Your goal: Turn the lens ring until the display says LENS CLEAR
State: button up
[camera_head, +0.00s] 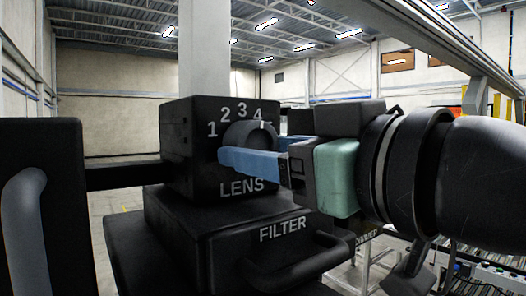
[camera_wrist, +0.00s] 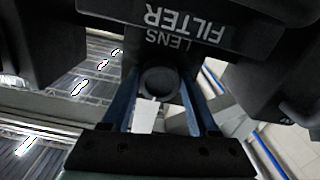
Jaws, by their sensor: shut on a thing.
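The lens ring (camera_head: 250,132) is a dark round knob on the front of the black box (camera_head: 190,150) marked LENS. The numerals 1, 2, 3 and 4 arc above it, and a small white mark shows at its upper right, just below the 4. My gripper (camera_head: 235,160) has blue fingers that reach in from the right and cover the ring's lower part. In the wrist view the ring (camera_wrist: 160,82) sits between the two fingers (camera_wrist: 158,85), which are shut on it. No display with readable text is in view.
A wider black block marked FILTER (camera_head: 285,230) lies below the LENS box, with a dark handle (camera_head: 300,262) in front. A black panel with a grey handle (camera_head: 22,230) stands at the left. A pale post (camera_head: 204,60) rises behind.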

jog(key=shift+a+m, duration=0.1)
jog(key=shift+m, duration=2)
jog(key=shift+r, duration=0.1)
jog(key=o, duration=1.4)
jog(key=shift+c, duration=0.2)
